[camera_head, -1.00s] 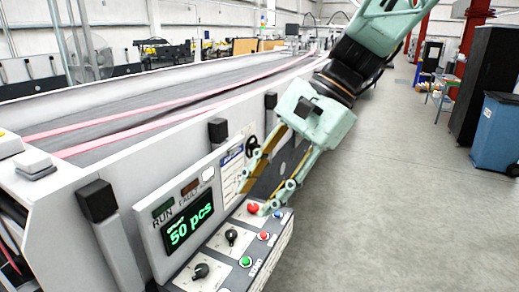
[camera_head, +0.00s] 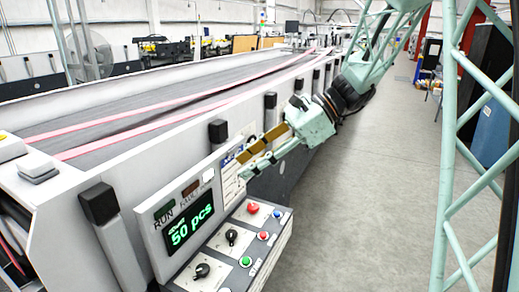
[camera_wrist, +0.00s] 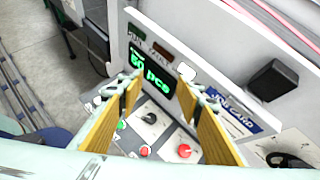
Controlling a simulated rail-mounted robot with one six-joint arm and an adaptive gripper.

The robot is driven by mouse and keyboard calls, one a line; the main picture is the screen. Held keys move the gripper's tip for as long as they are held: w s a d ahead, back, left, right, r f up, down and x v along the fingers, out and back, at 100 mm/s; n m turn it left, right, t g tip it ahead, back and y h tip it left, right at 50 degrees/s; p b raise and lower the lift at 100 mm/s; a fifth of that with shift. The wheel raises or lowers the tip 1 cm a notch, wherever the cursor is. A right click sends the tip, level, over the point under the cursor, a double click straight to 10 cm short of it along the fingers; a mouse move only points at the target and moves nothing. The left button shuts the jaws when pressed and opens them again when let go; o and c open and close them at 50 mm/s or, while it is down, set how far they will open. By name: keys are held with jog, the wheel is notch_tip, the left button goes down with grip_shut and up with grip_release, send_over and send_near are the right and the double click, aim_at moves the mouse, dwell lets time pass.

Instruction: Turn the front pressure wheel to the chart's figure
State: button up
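My gripper (camera_head: 241,164) is open and empty, its two yellow-padded fingers apart, in front of the machine's side wall near the control panel. In the wrist view my gripper (camera_wrist: 160,84) has its fingertips over the panel with the green "50 pcs" display (camera_wrist: 152,75). A job card with a blue header (camera_wrist: 232,108) is on the wall to the right of the fingers. A black wheel-like part (camera_wrist: 290,160) shows at the lower right edge of the wrist view, only partly. In the head view the fingers cover that area. The card's figures are too small to read.
The control panel (camera_head: 216,248) carries black knobs, a red button (camera_head: 253,208) and a green button (camera_head: 246,262), close below the fingers. Black blocks (camera_head: 218,130) stick out along the machine's wall. The grey floor (camera_head: 350,220) to the right is clear.

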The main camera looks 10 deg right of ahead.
jog(key=w+d+f+m+t+y+p, duration=0.1)
jog(key=w+d+f+m+t, duration=0.2)
jog(key=w, duration=0.7)
jog(key=w+d+f+m+t+y+p, duration=0.1)
jog(key=w+d+f+m+t, duration=0.2)
jog(key=w+d+f+m, duration=0.4)
jog(key=w+d+f+m+t+y+p, duration=0.1)
jog(key=w+d+f+m+t, duration=0.3)
jog(key=w+d, duration=0.8)
notch_tip(320, 180, down, 2)
jog(key=w+m, duration=0.1)
jog(key=m, duration=0.1)
jog(key=shift+d+m, duration=0.3)
jog(key=shift+d, duration=0.1)
jog(key=shift+a, duration=0.1)
jog(key=p+x, duration=0.1)
jog(key=x, duration=1.2)
jog(key=shift+w+a, duration=0.2)
jog(key=c, duration=0.9)
